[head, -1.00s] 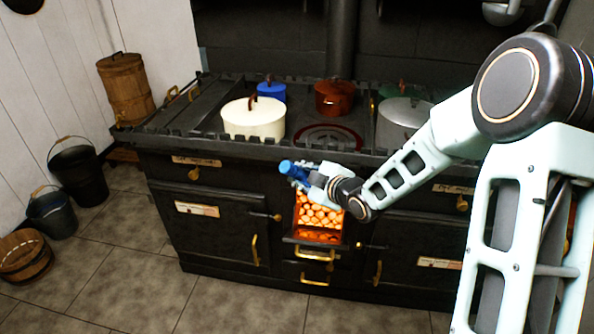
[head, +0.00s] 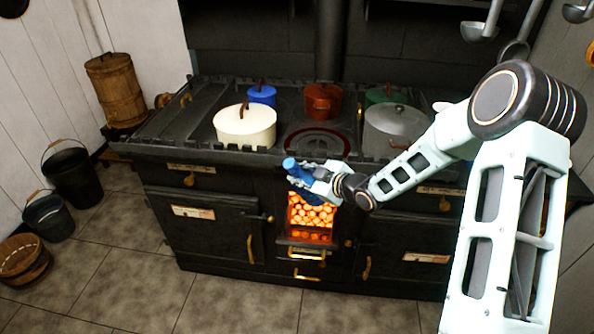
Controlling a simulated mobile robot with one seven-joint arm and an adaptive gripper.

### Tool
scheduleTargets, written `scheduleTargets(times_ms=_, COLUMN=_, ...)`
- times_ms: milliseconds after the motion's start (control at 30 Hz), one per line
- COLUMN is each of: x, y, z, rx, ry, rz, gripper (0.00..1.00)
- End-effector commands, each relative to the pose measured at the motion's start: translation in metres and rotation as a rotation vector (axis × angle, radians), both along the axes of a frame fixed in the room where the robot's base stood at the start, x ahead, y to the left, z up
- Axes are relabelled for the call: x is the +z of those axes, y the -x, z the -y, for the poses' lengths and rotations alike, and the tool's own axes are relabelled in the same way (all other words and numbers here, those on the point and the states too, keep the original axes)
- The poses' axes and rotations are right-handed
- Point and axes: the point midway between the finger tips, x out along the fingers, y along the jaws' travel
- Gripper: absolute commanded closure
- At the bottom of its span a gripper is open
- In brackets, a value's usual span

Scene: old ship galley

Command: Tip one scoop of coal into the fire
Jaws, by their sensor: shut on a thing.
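The fire (head: 311,214) glows orange behind the open firebox mouth in the middle of the black stove (head: 220,245). My gripper (head: 312,181) is just above and in front of that opening, at the height of the stove's top edge. It is shut on a blue, rounded thing (head: 291,164), which I take to be part of the scoop. The blue end sticks out up and to the left. The rest of the scoop and any coal in it cannot be made out behind my gripper.
A cream pot (head: 245,126), a blue pot (head: 262,95), a red pot (head: 322,100) and a grey pot (head: 396,128) stand on the stove top. Buckets (head: 72,178) stand on the floor at left. The tiled floor in front is clear.

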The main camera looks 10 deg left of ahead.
Motion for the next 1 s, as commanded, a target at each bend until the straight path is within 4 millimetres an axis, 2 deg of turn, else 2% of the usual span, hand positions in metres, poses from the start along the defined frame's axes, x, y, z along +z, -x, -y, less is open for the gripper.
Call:
scheduleTargets(times_ms=33, x=0.006, y=-0.002, z=0.001, rx=0.0, ry=-0.008, rz=-0.005, gripper=1.0)
scheduleTargets(times_ms=300, x=0.011, y=-0.008, z=0.006, rx=0.001, ry=-0.049, rz=-0.048, gripper=1.0)
scheduleTargets(times_ms=1000, x=0.011, y=-0.015, z=0.013, rx=0.0, ry=-0.09, rz=-0.096, gripper=1.0)
